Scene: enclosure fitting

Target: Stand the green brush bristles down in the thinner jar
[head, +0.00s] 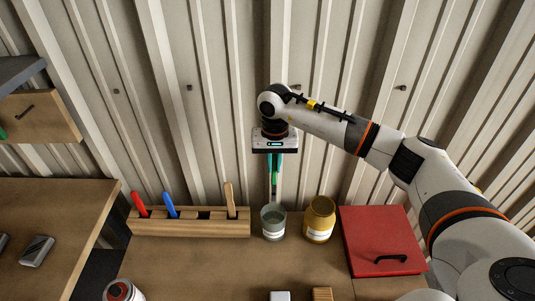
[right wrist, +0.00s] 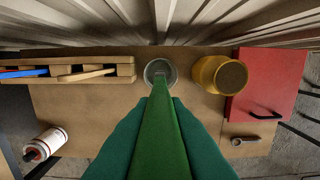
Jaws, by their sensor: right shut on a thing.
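My right gripper (head: 275,170) is shut on the green brush (head: 275,181) and holds it upright, handle up, straight above the grey jar (head: 273,226), which I take as the thinner jar. The brush's metal band and lower end point down at the jar's mouth. In the right wrist view the green handle (right wrist: 160,135) runs between the teal fingers, and its far end overlaps the opening of the jar (right wrist: 150,68). I cannot tell whether the bristle tips are inside the rim. My left gripper is not in view.
A yellow jar (head: 319,220) stands close right of the grey jar. A wooden rack (head: 190,228) with red, blue and wooden handles is on the left. A red box lid (head: 380,238) with a black handle lies right. The corrugated wall (head: 220,90) is close behind.

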